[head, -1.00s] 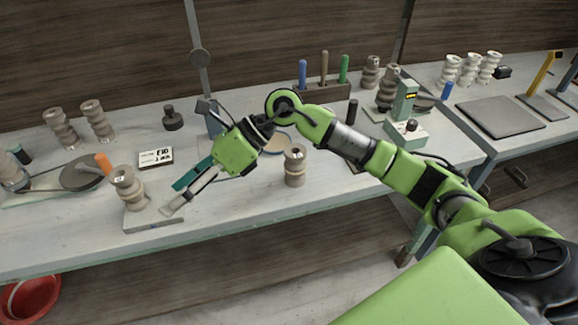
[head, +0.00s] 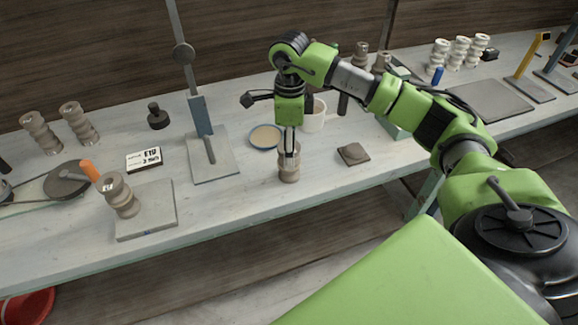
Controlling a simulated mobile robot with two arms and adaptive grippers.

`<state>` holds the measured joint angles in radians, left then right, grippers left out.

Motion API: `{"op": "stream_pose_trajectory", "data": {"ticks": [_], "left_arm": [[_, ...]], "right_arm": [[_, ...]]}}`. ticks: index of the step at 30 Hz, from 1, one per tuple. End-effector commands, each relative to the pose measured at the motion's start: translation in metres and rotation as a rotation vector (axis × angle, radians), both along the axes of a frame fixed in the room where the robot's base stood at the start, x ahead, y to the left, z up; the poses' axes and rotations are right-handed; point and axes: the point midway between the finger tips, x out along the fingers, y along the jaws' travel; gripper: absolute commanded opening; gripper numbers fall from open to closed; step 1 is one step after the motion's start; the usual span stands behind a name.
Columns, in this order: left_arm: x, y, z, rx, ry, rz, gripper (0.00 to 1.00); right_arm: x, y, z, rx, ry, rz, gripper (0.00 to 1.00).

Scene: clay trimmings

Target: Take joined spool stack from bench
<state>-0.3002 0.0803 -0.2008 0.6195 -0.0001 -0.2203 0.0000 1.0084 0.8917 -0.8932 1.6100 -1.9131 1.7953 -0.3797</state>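A grey-brown ribbed spool stack (head: 289,175) stands upright near the front edge of the bench (head: 330,185), in the middle of the head view. My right gripper (head: 290,158) points straight down over it, with its fingers overlapping the stack's upper part in the picture. I cannot tell whether the fingers press on it. A second, similar stack (head: 120,197) stands on a pale square slab (head: 160,205) at the left, tilted in view. My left gripper is not in view.
Behind the stack are a blue-rimmed dish (head: 265,136) and a white cup (head: 314,118). A blue-post stand (head: 201,115) and a label card (head: 144,159) are to the left. A small brown pad (head: 353,153) lies right. The bench front between slab and stack is clear.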

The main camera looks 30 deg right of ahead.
Motion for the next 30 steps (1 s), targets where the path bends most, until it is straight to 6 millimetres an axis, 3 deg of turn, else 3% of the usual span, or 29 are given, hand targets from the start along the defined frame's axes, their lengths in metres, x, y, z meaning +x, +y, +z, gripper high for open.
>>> {"op": "stream_pose_trajectory", "data": {"ticks": [8,13,18,26,30], "left_arm": [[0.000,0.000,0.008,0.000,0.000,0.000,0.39],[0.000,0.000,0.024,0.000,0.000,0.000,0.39],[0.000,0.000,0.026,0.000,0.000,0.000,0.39],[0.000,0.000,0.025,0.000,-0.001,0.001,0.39],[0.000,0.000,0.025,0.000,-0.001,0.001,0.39]], "right_arm": [[-0.001,0.001,-0.022,0.000,0.002,0.001,0.61],[-0.003,0.003,-0.046,0.002,0.005,0.000,0.61],[-0.001,0.003,-0.066,0.002,0.000,0.001,0.61],[-0.001,0.003,-0.069,0.002,-0.001,0.002,0.61],[-0.001,0.003,-0.069,0.002,-0.001,0.001,0.24]]}}
